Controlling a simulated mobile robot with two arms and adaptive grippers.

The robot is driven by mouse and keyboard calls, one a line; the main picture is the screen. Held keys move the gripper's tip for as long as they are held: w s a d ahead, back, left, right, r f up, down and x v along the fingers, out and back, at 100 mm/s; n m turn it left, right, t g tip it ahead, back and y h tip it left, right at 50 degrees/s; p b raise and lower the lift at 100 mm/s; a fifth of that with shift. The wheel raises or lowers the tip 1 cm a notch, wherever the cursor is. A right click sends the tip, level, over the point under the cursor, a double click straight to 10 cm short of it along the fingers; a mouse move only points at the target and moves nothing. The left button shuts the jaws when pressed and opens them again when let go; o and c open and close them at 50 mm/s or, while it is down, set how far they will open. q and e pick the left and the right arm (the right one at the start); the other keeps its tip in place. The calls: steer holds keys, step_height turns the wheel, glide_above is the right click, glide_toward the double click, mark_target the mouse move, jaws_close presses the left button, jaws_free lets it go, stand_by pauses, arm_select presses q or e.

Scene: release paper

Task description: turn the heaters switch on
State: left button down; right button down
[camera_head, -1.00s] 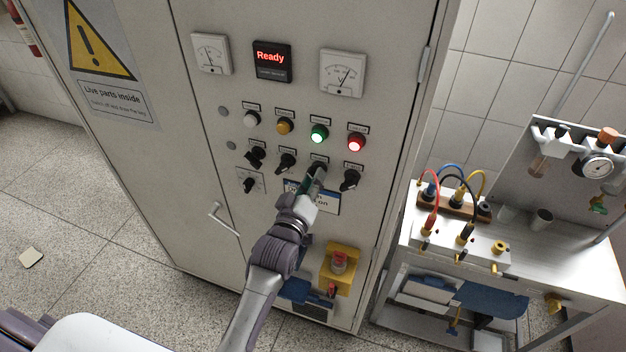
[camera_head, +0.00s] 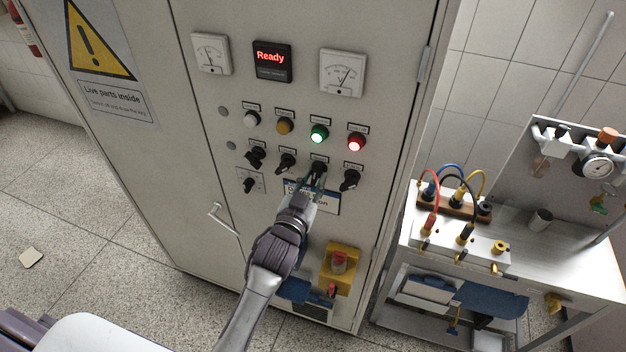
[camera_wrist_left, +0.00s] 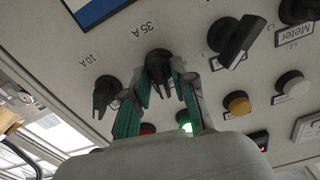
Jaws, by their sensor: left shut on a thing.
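A row of black rotary switches sits on the grey cabinet door, under a row of lamps. The switch under the green lamp (camera_head: 318,167) has its small label too blurred to read in the head view. My left gripper (camera_head: 313,182) is at this switch from below, shut on its knob. In the left wrist view the two green-padded fingers (camera_wrist_left: 160,92) stand on either side of the black knob (camera_wrist_left: 158,66), with "35 A" and "10 A" printed nearby. The green lamp (camera_head: 319,133) and the red lamp (camera_head: 356,142) are lit. My right gripper is not in view.
Neighbouring switches (camera_head: 350,180) and (camera_head: 286,163) are close on both sides. A bench (camera_head: 560,250) with coloured cables stands at right.

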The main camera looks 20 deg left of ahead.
arm_select(q)
steer(key=m, duration=0.4)
steer(key=shift+m, duration=1.6)
steer(key=c, duration=1.2)
jaws_free()
